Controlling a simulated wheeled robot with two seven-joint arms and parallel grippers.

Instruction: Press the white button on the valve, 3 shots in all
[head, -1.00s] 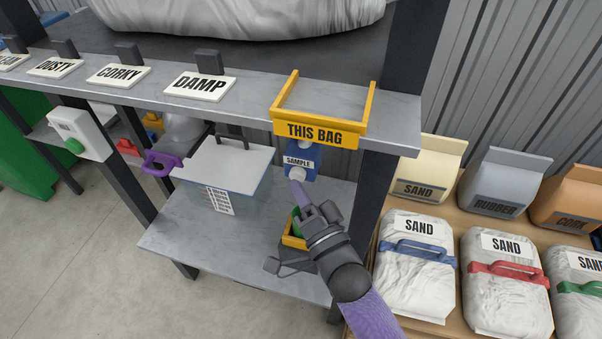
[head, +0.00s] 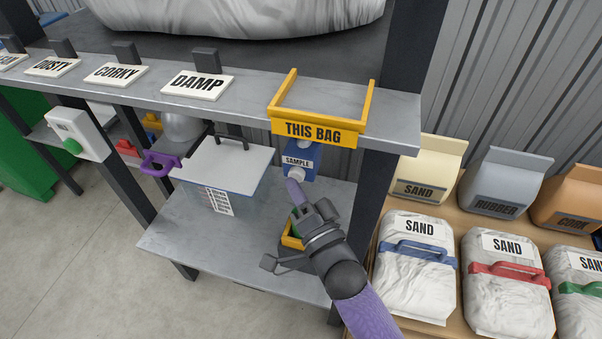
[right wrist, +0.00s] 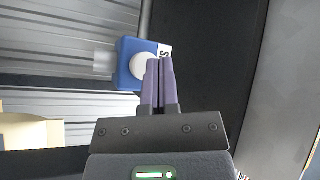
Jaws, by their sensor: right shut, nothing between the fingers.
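The valve is a blue box (head: 302,155) labelled SAMPLE, under the shelf's front edge below the THIS BAG sign. Its white button (head: 297,174) faces outward, and it also shows in the right wrist view (right wrist: 141,63), partly behind my fingertips. My right gripper (head: 292,184) is shut and empty, its purple fingers pointing up at the button. In the right wrist view the shut fingertips (right wrist: 159,62) overlap the button's right side. I cannot tell whether they touch it. My left gripper is not in view.
A yellow tray (head: 289,243) with something green is partly hidden behind my right gripper. A lidded box (head: 222,165) stands left on the lower shelf. The yellow THIS BAG frame (head: 314,133) overhangs the valve. Sand bags (head: 415,260) stand close at right.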

